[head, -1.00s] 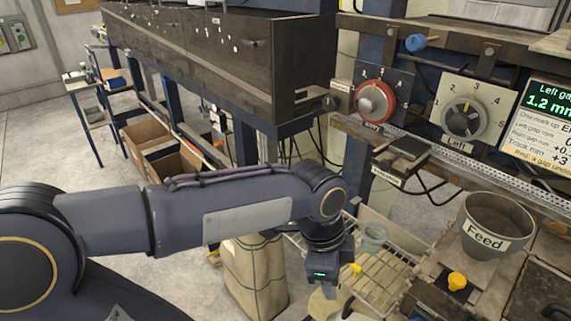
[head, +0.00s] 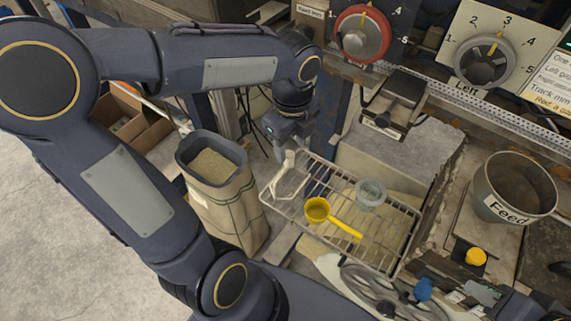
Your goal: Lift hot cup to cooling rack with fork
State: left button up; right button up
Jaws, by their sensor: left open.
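The wire cooling rack (head: 393,262) stands in the middle right of the head view. A small pale, translucent cup (head: 370,194) sits upright on its right half. A yellow ladle-like scoop (head: 318,209) lies on the rack in front of the cup, handle pointing right. My left gripper (head: 286,150) points down at the rack's far left corner, open, clear of the cup. A pale angular piece (head: 288,182) shows just below it; I cannot tell whether this is the fork or whether it touches the fingers.
A sack of grains (head: 214,166) stands left of the rack. A black clamp-like device (head: 394,101) juts out above the rack's far side. A "Feed" pot (head: 514,188) and a yellow knob (head: 476,257) are at right. A grey hose (head: 375,285) lies in front.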

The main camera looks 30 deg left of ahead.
aim_at(290, 153)
pick_arm(q)
notch_tip(290, 153, down, 4)
jog(key=shift+s+f, duration=0.1)
grip_shut()
dwell(0.4)
